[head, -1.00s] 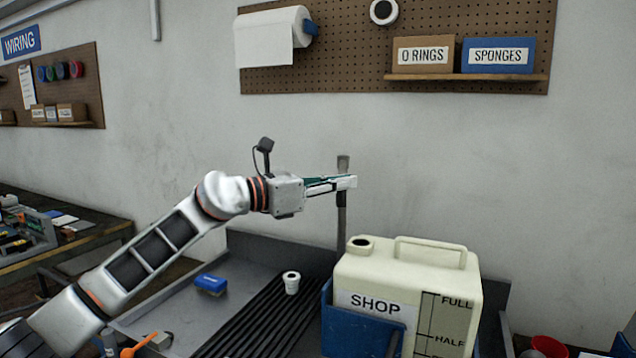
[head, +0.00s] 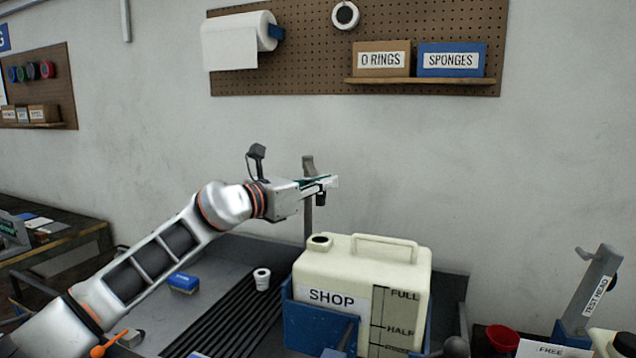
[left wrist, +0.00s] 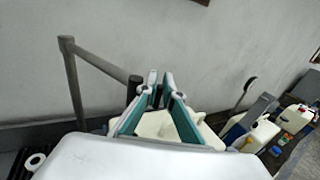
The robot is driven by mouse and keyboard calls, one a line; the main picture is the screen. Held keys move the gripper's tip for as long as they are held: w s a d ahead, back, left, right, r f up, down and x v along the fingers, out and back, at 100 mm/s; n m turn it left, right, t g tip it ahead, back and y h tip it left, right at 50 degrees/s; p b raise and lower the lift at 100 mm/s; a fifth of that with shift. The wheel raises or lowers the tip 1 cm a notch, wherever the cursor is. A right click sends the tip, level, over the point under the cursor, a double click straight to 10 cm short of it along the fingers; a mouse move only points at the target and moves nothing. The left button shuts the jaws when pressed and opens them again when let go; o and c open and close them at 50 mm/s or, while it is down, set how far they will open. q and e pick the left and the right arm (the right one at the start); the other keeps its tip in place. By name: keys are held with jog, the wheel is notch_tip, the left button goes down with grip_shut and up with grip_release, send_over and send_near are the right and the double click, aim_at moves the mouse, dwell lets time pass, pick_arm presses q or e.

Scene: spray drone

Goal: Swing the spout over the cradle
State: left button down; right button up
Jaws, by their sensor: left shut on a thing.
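The spout (head: 321,198) is a dark downturned nozzle on a grey arm, carried by an upright post (head: 308,215) behind the sink. In the left wrist view the spout's arm (left wrist: 100,62) runs from the post's top to the dark nozzle (left wrist: 134,86). My left gripper (head: 332,182) is shut on the spout near its nozzle end; the fingers hide part of the contact. The blue cradle (head: 305,325) holds an off-white jug (head: 412,272) marked SHOP. In the head view the nozzle appears above the jug's open neck (head: 320,240). My right gripper is not in view.
A ribbed drain mat (head: 235,312), a white roll (head: 262,279) and a blue box (head: 183,283) lie in the sink left of the jug. A test head stand (head: 597,285) and red cup (head: 502,338) are at the right.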

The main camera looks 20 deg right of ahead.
pick_arm(q)
jog(key=shift+s+d+f, duration=0.1)
jog(key=shift+s+d, duration=0.05)
jog(key=c, duration=2.2)
grip_release()
jog(key=shift+d, duration=0.15)
jog(key=shift+a, duration=0.2)
jog(key=v, duration=1.1)
jog(key=shift+s+a, duration=0.2)
jog(key=shift+a, duration=0.15)
